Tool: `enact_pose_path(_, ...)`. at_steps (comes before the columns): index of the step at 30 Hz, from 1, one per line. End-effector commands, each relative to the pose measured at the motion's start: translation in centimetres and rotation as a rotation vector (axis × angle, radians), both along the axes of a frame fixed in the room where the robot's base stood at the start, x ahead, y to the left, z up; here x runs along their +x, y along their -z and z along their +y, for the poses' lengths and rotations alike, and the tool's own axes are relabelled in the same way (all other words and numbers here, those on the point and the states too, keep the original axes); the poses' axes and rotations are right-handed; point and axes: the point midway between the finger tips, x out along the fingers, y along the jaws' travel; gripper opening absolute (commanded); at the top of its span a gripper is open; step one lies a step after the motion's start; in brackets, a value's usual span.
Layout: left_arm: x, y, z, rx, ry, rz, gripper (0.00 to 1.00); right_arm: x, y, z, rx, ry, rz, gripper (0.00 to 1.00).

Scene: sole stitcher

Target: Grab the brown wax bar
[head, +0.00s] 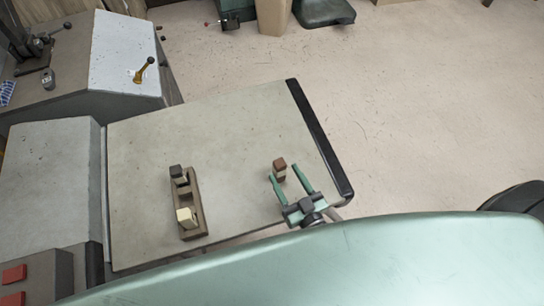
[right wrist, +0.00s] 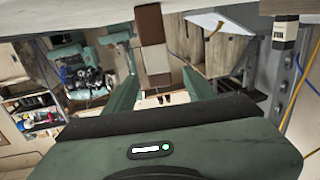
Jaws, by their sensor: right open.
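The brown wax bar (head: 279,163) stands near the right end of the grey table top, dark brown above with a paler lower part. My right gripper (head: 284,173) is open, its two green fingers pointing at the bar from the near side. In the right wrist view the bar (right wrist: 150,25) shows brown and tan between and beyond the fingers. I cannot tell whether the fingers touch it. My left gripper is not in view.
A wooden holder (head: 193,201) with a dark block (head: 176,171) and a cream block (head: 186,216) stands on the table's left part. A black edge strip (head: 320,140) borders the right side. The table (head: 230,140) is clear between holder and bar.

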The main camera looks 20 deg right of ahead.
Motion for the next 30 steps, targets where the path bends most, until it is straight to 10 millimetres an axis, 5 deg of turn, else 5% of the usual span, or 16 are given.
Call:
enact_pose_path(12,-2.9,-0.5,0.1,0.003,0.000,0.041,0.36,4.9,-0.3,0.8,0.002,0.001,-0.003,0.55)
enact_pose_path(18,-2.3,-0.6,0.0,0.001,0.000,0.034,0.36,7.3,-0.1,1.2,0.001,0.001,0.000,0.55)
enact_pose_path(26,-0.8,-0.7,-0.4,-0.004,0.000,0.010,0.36,7.6,-0.1,1.3,0.000,0.001,0.001,0.55)
enact_pose_path(30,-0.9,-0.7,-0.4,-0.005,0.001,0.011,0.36,7.6,-0.1,1.3,0.000,0.000,0.001,0.21)
